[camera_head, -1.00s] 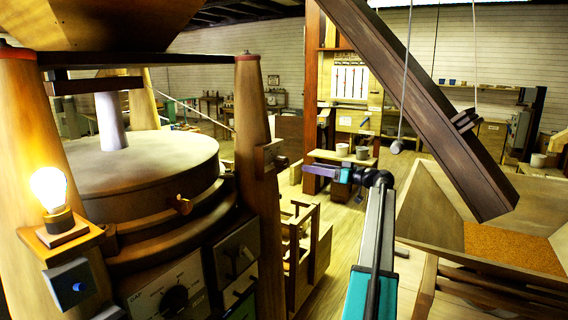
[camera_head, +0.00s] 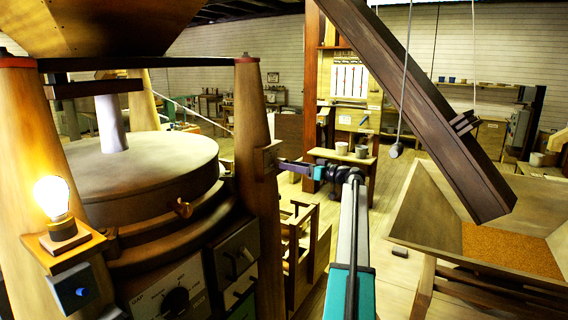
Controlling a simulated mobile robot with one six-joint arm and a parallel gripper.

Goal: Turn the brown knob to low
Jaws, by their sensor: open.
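A small brown box (camera_head: 266,157) is fixed to the wooden post right of the round millstone casing. A small brown knob on its right side showed earlier; now my gripper (camera_head: 286,165) covers that spot. My gripper reaches in from the right, level with the box, its fingertips at or very close to the knob. The jaws are open. I cannot tell whether they touch the knob or sit around it. The knob's setting and any low mark are not readable. Another brown, knob-like piece (camera_head: 182,208) sits on the front of the casing (camera_head: 140,172).
A grey panel with a black dial (camera_head: 176,301) and drawers (camera_head: 236,252) lie below the casing. A lit bulb (camera_head: 52,197) stands on a shelf at left, above a blue knob (camera_head: 81,291). A slanted dark beam (camera_head: 430,110) and a grain bin (camera_head: 420,212) are at right.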

